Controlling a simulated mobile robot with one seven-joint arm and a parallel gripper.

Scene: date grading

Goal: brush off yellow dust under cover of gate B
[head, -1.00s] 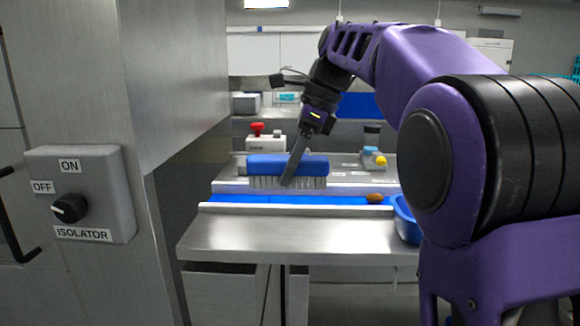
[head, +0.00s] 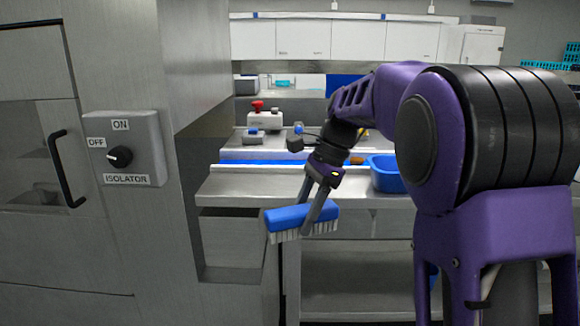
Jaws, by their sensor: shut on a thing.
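My gripper (head: 311,206) is shut on a brush (head: 287,215) with a blue back and pale bristles pointing down. It holds the brush in front of and below the front edge of the steel bench (head: 262,183), clear of any surface. The brush is slightly tilted. I see no gate labelled B, no cover and no yellow dust in the head view.
An isolator switch box (head: 131,178) is on the steel cabinet at left, near a dark handle (head: 67,168). A blue belt (head: 270,155) crosses the bench, with a blue tub (head: 385,174) at right. A red button box (head: 261,117) stands behind.

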